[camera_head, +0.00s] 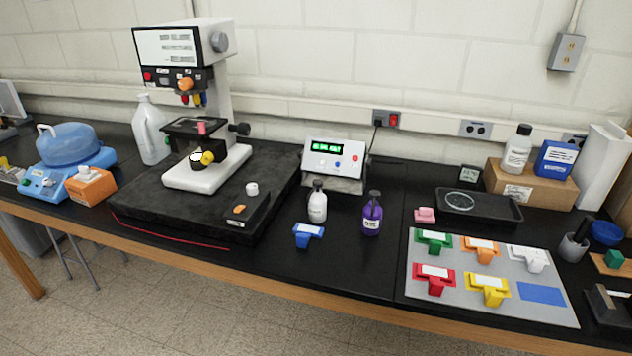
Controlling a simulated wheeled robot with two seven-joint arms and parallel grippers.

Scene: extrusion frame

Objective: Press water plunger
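Two small bottles stand upright on the black bench near the middle. The labels are too small to read, so I cannot tell which one holds water. A plunger is not clearly recognisable; the bottle tops may be pressable. Neither of my grippers is in view, and nothing touches the bottles.
A blue T-shaped piece (307,235) lies in front of the white bottle. A display box (333,163) stands behind. A microscope-like instrument (205,170) stands on a dark slab at left. A grey mat (455,297) with several coloured pieces lies at right.

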